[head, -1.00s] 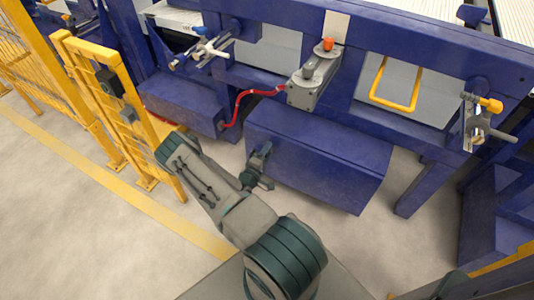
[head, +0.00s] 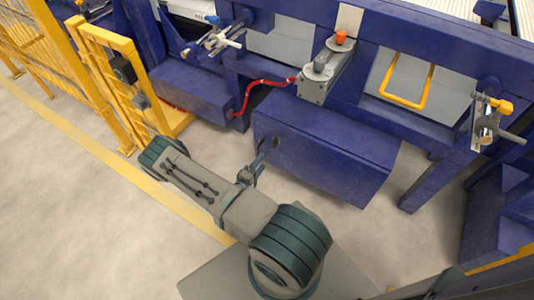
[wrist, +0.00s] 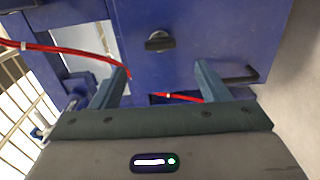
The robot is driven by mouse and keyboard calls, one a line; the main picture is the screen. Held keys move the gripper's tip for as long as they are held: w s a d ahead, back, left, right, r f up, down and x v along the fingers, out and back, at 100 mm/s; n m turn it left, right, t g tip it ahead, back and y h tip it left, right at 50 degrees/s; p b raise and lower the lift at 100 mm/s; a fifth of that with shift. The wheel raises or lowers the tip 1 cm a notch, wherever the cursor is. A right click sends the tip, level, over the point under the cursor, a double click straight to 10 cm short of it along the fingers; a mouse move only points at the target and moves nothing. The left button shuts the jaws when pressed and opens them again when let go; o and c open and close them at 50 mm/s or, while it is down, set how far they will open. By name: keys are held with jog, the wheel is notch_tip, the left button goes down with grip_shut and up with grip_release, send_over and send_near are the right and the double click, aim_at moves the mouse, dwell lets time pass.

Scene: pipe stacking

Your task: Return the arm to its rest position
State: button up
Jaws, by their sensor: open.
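My gripper (wrist: 160,88) is open and empty in the wrist view, its two fingers apart with a blue machine panel behind the gap. In the head view my gripper (head: 254,168) is small and partly hidden behind my folded arm, in front of the blue box (head: 325,150) under the machine. I cannot tell from the pictures how far its fingers are from the blue surface. No pipe shows in either view.
The blue machine frame (head: 440,135) fills the back, with a red hose (head: 262,84) and a yellow handle (head: 403,103). A yellow fence (head: 85,85) stands at the left. The floor at the lower left is clear.

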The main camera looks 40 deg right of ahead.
jog(key=shift+v, duration=1)
jog(key=s+a+r+m+g+y+p, duration=0.1)
jog(key=r+m+g+y+p, duration=0.2)
jog(key=r, duration=0.8)
jog(key=a+r+m+g+p, duration=0.2)
jog(key=r+g+p, duration=0.15)
jog(key=r, duration=0.75)
jog(key=s+a+r+m+g+y+p, duration=0.15)
jog(key=r+g, duration=0.35)
jog(key=r, duration=0.6)
jog(key=s+a+r+t+y+p, duration=0.2)
jog(key=s+a+r+y+p, duration=0.1)
jog(key=r, duration=0.7)
jog(key=s+a+r+n+t+y+p, duration=0.1)
jog(key=s+a+r+t+y+p, duration=0.2)
jog(key=r, duration=0.7)
jog(key=s+a+r+n+t+y+p, duration=0.1)
jog(key=s+a+r+y+p, duration=0.3)
jog(key=r, duration=0.6)
jog(key=shift+s+a+r+t+y+p, duration=0.3)
jog(key=shift+s+a+t+y, duration=0.6)
jog(key=shift+a, duration=0.85)
jog(key=shift+w, duration=0.25)
